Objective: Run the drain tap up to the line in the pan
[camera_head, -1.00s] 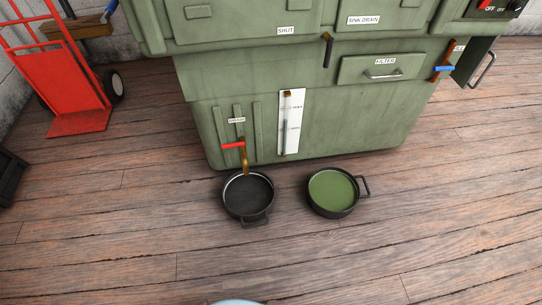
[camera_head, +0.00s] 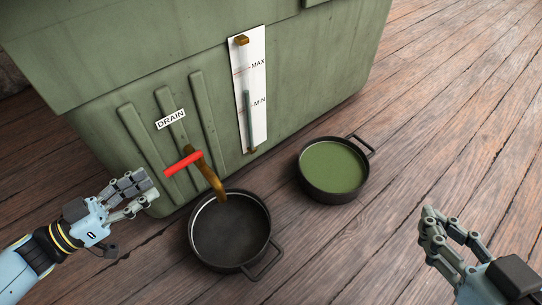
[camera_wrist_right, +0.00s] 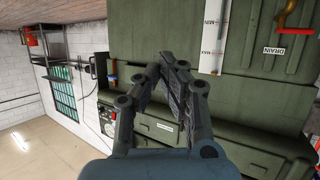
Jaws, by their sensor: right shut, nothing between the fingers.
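The drain tap has a red lever (camera_head: 183,163) and a brass spout (camera_head: 209,174) under the DRAIN label (camera_head: 171,119). The spout hangs over a black pan (camera_head: 230,232), which looks empty, with a pale line around its inner wall. I see no stream. My left gripper (camera_head: 146,194) is just left of and below the lever in the head view, apparently apart from it; its jaw opening is unclear. My right gripper (camera_head: 441,222) is shut and empty over the floor at right; it also shows in the right wrist view (camera_wrist_right: 170,62). The lever appears there too (camera_wrist_right: 301,32).
A second black pan (camera_head: 309,182) holding green liquid stands right of the first. A white sight gauge (camera_head: 258,125) on the green machine (camera_head: 300,70) shows green a little above MIN. Wooden floor (camera_head: 350,250) is clear between the pans and my right gripper.

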